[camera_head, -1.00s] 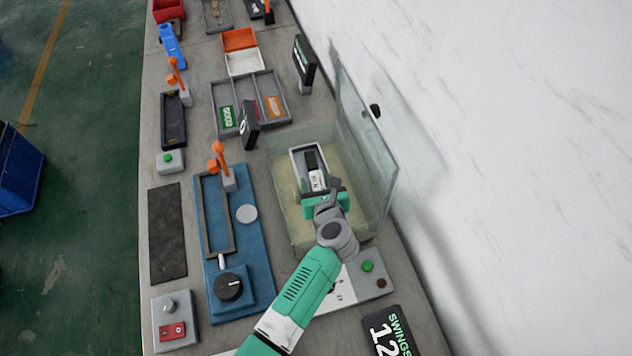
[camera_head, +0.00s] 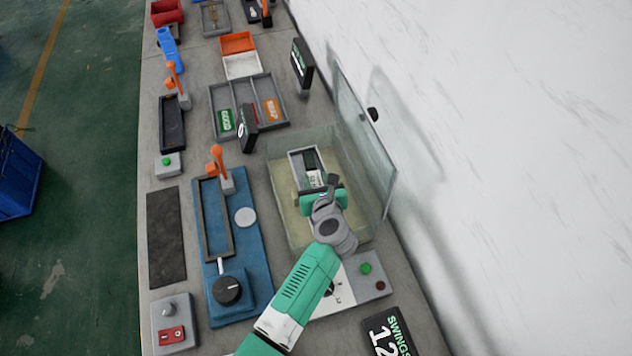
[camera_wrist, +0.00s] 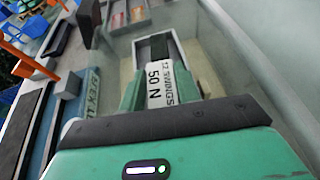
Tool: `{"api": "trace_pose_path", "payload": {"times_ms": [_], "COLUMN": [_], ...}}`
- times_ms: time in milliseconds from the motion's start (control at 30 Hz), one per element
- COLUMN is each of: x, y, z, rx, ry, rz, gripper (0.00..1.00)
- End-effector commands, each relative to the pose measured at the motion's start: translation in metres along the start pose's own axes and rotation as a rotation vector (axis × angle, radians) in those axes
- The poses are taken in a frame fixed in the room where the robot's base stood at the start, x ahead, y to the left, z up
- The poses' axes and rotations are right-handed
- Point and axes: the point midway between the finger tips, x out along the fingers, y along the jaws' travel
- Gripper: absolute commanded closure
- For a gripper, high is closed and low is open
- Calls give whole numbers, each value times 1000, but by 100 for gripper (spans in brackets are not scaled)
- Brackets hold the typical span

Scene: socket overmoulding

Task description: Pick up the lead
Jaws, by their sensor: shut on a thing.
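My gripper (camera_head: 322,196) reaches into a clear-walled enclosure (camera_head: 285,225) and is shut. In the wrist view its green fingers (camera_wrist: 158,92) stand on either side of a white label reading "12 SWINGS 50 N" (camera_wrist: 161,84). The label lies in or over a grey-framed dark recess (camera_wrist: 155,50), which also shows in the head view (camera_head: 303,160). I cannot make out the lead as a separate shape; what lies between the fingertips is largely hidden by the fingers and wrist.
The enclosure's clear panel (camera_head: 365,150) stands close on the right. A blue fixture (camera_head: 255,250) with an orange lever (camera_head: 217,160) is on the left. A divided grey tray (camera_head: 250,85) and a dark sign (camera_head: 247,127) lie beyond. A button box (camera_head: 368,278) is nearer.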

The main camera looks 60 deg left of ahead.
Motion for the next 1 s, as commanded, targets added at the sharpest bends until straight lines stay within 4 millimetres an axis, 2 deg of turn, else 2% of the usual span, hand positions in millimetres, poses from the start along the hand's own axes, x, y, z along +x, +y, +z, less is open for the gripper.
{"api": "trace_pose_path", "payload": {"times_ms": [33, 300, 500, 700, 1000], "x": [-6, -39, -56, -63, -63], "y": [0, 0, 0, 0, 0], "z": [15, 94, 136, 152, 152], "rx": [-4, -4, -2, -1, 0], "ry": [-2, -4, -3, -1, -1], "rz": [-1, -2, -2, 0, 0], "gripper": [92, 92, 92, 92, 92]}}
